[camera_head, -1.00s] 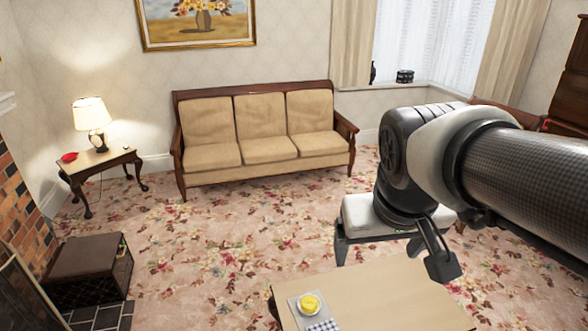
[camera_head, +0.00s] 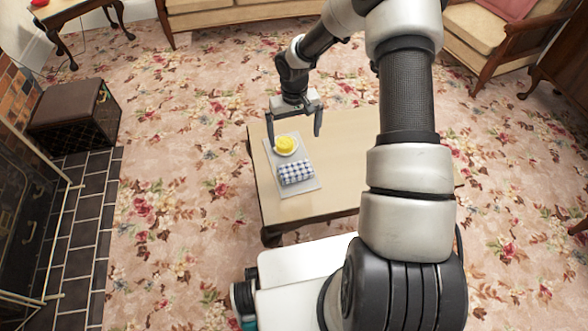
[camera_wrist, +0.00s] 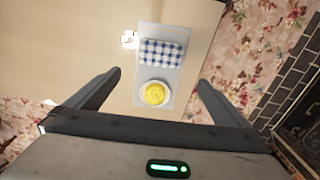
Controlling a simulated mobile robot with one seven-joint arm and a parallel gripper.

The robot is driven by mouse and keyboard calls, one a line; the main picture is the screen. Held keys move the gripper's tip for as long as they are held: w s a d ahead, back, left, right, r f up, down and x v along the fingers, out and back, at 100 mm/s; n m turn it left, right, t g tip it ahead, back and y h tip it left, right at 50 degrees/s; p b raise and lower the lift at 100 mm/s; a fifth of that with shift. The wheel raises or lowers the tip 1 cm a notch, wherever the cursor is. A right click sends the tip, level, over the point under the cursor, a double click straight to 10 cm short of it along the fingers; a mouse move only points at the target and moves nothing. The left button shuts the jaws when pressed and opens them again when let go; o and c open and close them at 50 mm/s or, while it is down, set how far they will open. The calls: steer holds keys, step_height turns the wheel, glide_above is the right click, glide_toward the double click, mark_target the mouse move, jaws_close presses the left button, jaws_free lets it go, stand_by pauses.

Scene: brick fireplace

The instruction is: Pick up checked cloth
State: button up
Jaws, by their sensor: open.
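The checked cloth (camera_head: 296,173), blue and white and folded, lies on a light grey tray (camera_head: 304,190) on the coffee table. In the wrist view the cloth (camera_wrist: 162,53) lies beyond a round yellow item in a white dish (camera_wrist: 155,94). My gripper (camera_head: 295,136) is open and empty, its two fingers spread wide above the tray's far end. In the wrist view my gripper (camera_wrist: 160,80) has its fingers on either side of the tray, nearer the dish than the cloth. It touches neither.
The pale wooden coffee table (camera_head: 345,160) has bare room right of the tray. A small white object (camera_wrist: 129,39) shows beside the cloth. A brown box stool (camera_head: 78,115) stands by the fireplace at left. Patterned carpet surrounds the table.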

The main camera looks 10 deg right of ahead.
steer(key=b, duration=0.3)
glide_above(295, 169)
step_height(295, 169, down, 13)
steer(key=shift+w+a+r, duration=0.1)
steer(key=shift+w+a, duration=0.05)
steer(key=shift+s+f+b, duration=0.2)
steer(key=shift+f+b, duration=0.3)
steer(key=shift+f, duration=2.15)
steer(key=shift+c, duration=0.3)
steer(key=c, duration=0.7)
